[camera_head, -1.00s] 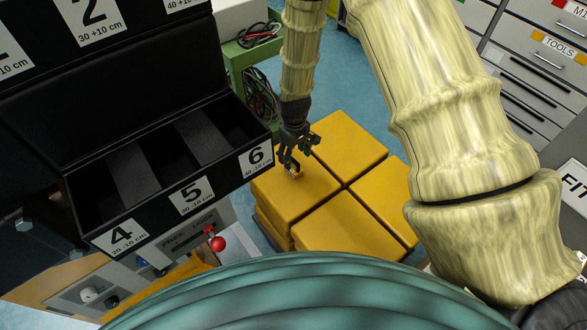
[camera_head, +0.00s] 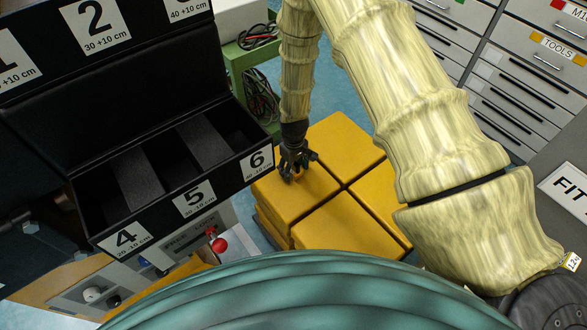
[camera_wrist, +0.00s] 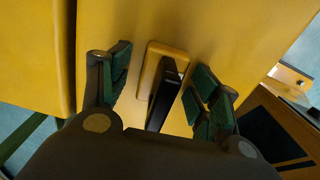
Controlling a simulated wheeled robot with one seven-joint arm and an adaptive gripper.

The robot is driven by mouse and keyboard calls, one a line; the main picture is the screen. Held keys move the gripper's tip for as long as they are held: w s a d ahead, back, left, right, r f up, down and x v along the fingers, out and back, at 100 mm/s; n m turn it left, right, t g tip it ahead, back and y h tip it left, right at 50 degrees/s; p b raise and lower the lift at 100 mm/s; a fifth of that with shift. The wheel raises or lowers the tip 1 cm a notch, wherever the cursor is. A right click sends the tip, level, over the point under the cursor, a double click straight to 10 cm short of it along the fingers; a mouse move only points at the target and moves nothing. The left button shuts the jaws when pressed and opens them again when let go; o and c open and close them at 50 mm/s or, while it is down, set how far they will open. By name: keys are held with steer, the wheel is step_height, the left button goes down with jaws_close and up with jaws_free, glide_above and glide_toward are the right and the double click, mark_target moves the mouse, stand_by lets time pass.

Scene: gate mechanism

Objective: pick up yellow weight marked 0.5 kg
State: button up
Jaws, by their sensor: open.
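A small yellow piece (camera_wrist: 152,64) with a black part in it lies on top of a large yellow block in the wrist view. It looks like the weight, but no 0.5 kg mark is readable. My gripper (camera_wrist: 163,88) is open, with one green-padded finger on each side of the piece. A gap shows between the left pad and the piece; contact on the right cannot be told. In the head view my gripper (camera_head: 293,168) points down, low over the near-left yellow block, and hides the small piece.
Several large yellow blocks (camera_head: 343,222) stand close together under my gripper. A black box with numbered compartments (camera_head: 157,215) stands to the left, and a red knob (camera_head: 219,244) sits below it. A green cart with cables (camera_head: 259,90) is behind. Grey drawers (camera_head: 515,85) are at the right.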

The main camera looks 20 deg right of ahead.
steer(key=shift+c, duration=0.3)
steer(key=c, duration=1.3)
jaws_close()
